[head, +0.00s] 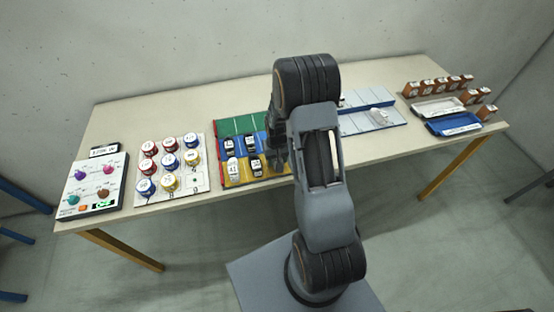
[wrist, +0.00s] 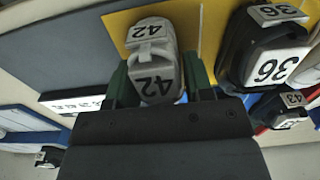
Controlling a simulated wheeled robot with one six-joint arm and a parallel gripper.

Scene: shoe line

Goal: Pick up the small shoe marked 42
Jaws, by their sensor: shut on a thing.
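The small shoe marked 42 (wrist: 153,60) is pale grey-white and shows in the wrist view, with black 42 labels on its toe and top. My gripper (wrist: 160,84) has its two dark green fingers on either side of it and is shut on it. The shoe is over or on a yellow section (wrist: 196,20); I cannot tell if it touches it. In the head view my gripper (head: 277,152) is at the right part of the coloured mat (head: 240,126), and the held shoe is hidden by my arm.
A black shoe marked 36 (wrist: 262,45) stands close to the right of my gripper in the wrist view. A shoe marked 43 (wrist: 290,112) is lower right. Left on the table are several round tins (head: 170,160) and a knob panel (head: 92,188); trays (head: 455,124) are at the right.

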